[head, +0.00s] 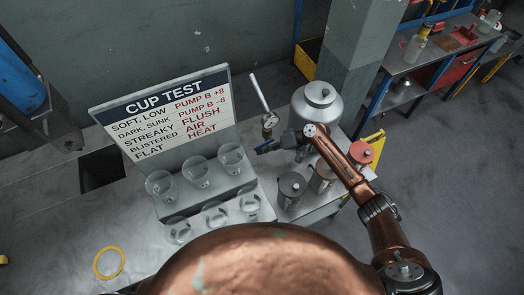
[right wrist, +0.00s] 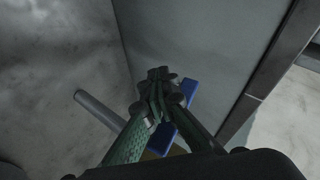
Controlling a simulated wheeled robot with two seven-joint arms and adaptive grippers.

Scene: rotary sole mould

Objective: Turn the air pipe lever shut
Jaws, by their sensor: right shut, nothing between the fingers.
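The air pipe lever (head: 264,148) is a small blue handle beside the test board in the head view. A pale upright pipe (head: 260,92) and a round gauge (head: 270,120) stand just above it. My right gripper (head: 279,143) reaches in from the right, with its fingertips at the lever. In the right wrist view the gripper's fingers (right wrist: 158,78) are shut together with nothing between them. The blue lever (right wrist: 188,95) shows behind and beside them there, partly hidden; I cannot tell whether they touch. A grey pipe (right wrist: 96,108) lies to the left. My left gripper is out of view.
The "CUP TEST" board (head: 165,105) stands behind several clear cups (head: 198,172). A silver lidded tank (head: 316,105) stands close behind my right forearm. Lidded pots (head: 291,188) stand beneath that arm. A yellow ring (head: 109,263) lies at lower left.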

